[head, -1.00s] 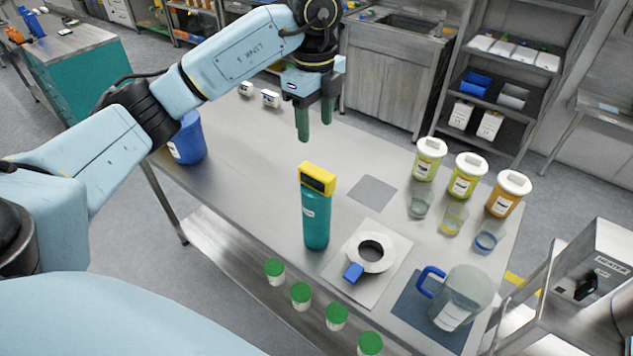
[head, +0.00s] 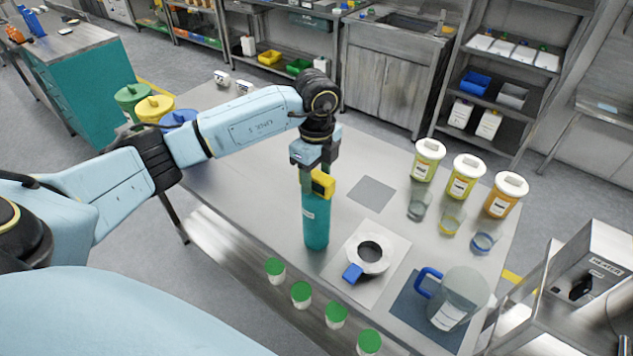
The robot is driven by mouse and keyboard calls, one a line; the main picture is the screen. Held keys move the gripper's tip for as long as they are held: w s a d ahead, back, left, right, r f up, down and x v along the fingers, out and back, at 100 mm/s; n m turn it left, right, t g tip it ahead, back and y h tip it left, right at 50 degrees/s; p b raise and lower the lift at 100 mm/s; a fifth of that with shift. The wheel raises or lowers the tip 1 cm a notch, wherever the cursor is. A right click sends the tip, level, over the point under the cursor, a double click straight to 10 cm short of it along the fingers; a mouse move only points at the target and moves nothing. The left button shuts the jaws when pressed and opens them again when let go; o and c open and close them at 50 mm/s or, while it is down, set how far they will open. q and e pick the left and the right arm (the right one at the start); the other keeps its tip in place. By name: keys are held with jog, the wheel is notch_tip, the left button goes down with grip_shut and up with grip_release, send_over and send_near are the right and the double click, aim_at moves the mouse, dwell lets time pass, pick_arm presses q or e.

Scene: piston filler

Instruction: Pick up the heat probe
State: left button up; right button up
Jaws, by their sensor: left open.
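The heat probe is most likely the upright teal cylinder with a yellow head (head: 316,222), standing on the steel table. My left gripper (head: 318,180) is right at its yellow top, pointing down, with its fingers around or just beside the head. The jaws are open. The near finger hides part of the yellow head, so I cannot tell whether the fingers touch it. My right gripper is not in view.
A white ring with a blue tab (head: 370,254) lies on a pale mat close right of the probe. Green-capped jars (head: 301,294) line the front edge. A clear jug (head: 460,298) stands at right. Yellow-labelled tubs (head: 465,177) and small cups stand at the back right.

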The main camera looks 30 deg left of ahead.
pick_arm(q)
jog(key=shift+f, duration=0.35)
dwell(0.5)
grip_shut()
dwell(0.3)
